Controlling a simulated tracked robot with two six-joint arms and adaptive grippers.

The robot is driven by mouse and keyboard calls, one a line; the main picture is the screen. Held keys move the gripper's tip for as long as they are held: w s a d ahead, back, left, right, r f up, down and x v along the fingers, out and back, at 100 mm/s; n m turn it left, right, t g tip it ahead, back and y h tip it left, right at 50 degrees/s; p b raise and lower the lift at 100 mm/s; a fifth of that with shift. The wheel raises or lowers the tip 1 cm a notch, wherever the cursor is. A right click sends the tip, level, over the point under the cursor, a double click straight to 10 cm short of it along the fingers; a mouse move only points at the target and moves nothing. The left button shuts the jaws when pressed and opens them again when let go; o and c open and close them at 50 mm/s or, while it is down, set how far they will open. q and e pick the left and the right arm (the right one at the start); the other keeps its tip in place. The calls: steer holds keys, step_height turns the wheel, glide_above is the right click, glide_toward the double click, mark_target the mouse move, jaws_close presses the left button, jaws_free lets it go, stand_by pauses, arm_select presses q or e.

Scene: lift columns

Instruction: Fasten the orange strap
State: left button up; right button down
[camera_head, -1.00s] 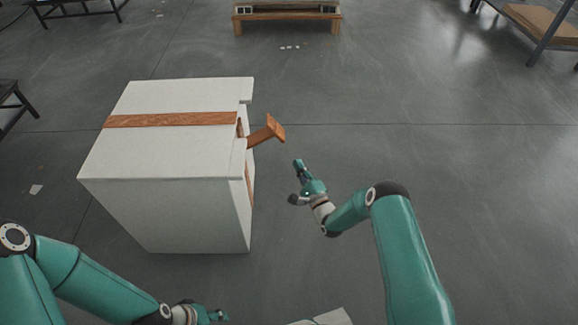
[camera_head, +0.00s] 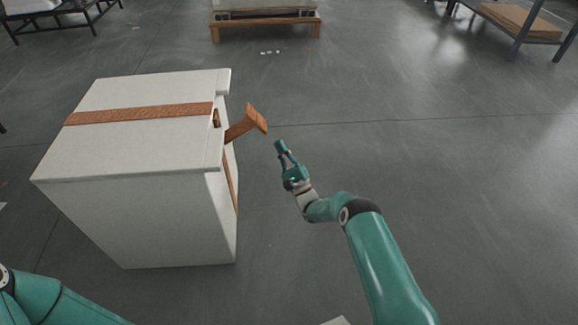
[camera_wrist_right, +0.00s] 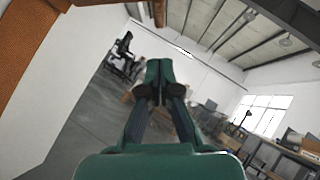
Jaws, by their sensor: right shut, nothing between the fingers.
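An orange strap (camera_head: 140,114) lies across the top of a white box-shaped unit (camera_head: 118,158). Its loose end, a flap (camera_head: 248,121), sticks out past the unit's right side and is bent up at the tip. A lower piece of strap (camera_head: 230,180) runs down that side. In the right wrist view the strap (camera_wrist_right: 28,42) fills the upper left corner. My right gripper (camera_head: 279,147) is just right of the flap's tip, apart from it. Its fingers (camera_wrist_right: 159,72) are together and empty. My left gripper is outside the head view; only part of that arm shows at bottom left.
A wooden pallet (camera_head: 265,29) with a load stands at the back. Dark-framed racks stand at back left (camera_head: 60,15) and back right (camera_head: 520,30). The grey floor right of the unit is clear around my right arm.

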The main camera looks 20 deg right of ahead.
steer(key=shift+w+a+r, duration=0.25)
steer(key=shift+a+r, duration=0.15)
steer(key=shift+r, duration=0.25)
steer(key=shift+w+a+r, duration=0.25)
steer(key=shift+a+r, duration=0.15)
steer(key=shift+r, duration=0.3)
steer(key=shift+w+a+r, duration=0.25)
steer(key=shift+a+r, duration=0.15)
steer(key=shift+r, duration=0.25)
